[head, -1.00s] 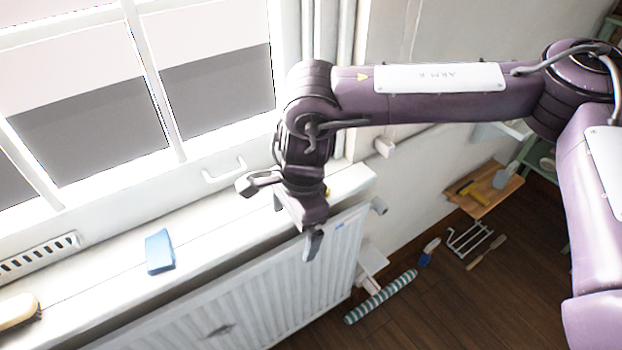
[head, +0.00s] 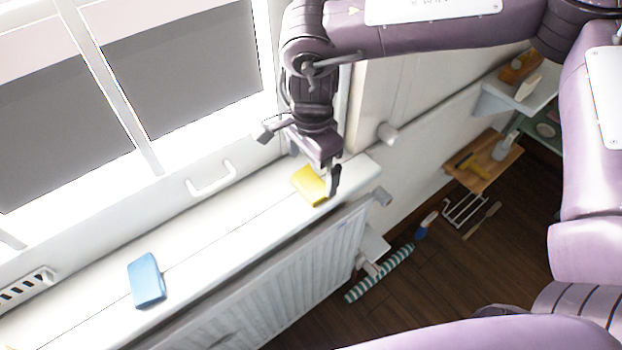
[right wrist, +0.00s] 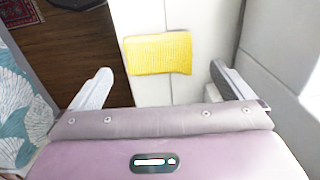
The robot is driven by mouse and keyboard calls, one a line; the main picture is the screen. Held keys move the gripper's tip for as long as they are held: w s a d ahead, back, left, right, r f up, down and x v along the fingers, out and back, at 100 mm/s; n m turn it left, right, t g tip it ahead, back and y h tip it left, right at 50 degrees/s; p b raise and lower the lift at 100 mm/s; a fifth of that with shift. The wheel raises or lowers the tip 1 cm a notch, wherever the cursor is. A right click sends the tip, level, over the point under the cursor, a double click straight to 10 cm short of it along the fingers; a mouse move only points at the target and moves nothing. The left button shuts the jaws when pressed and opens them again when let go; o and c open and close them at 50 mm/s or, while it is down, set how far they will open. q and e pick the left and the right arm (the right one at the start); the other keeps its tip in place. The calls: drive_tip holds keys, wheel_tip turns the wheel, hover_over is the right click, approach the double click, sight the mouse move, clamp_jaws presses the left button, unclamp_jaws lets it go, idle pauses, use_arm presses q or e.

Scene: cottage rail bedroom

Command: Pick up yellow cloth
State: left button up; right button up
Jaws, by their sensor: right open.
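The yellow cloth (head: 309,186) lies flat on the white window sill near its right end, partly behind my right gripper in the head view. In the right wrist view the cloth (right wrist: 158,54) is a ribbed yellow rectangle beyond the fingertips, between the lines of the two fingers. My right gripper (head: 303,160) is open and empty, above and beside the cloth. It also shows in the right wrist view (right wrist: 160,84), with its fingers spread wide. My left gripper is not in view.
A blue block-like item (head: 147,281) lies on the sill (head: 215,235) to the left. A window handle (head: 211,180) juts out behind the sill. A radiator (head: 290,277) is below. A striped roll (head: 380,273) and a wire rack (head: 465,211) are low on the right.

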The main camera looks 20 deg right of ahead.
wheel_tip(320, 180, down, 3)
drive_tip(key=shift+s+r, duration=0.1)
drive_tip(key=shift+s, duration=0.05)
drive_tip(key=shift+f+p, duration=0.3)
drive_tip(key=shift+f, duration=0.3)
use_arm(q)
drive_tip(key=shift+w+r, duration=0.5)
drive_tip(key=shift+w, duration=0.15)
use_arm(e)
drive_tip(key=c, duration=1)
drive_tip(key=shift+r, duration=0.15)
wheel_tip(320, 180, up, 12)
drive_tip(key=b, duration=0.1)
use_arm(q)
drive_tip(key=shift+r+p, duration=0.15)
drive_tip(key=shift+p, duration=0.5)
use_arm(e)
wheel_tip(320, 180, up, 8)
hover_over(312, 179)
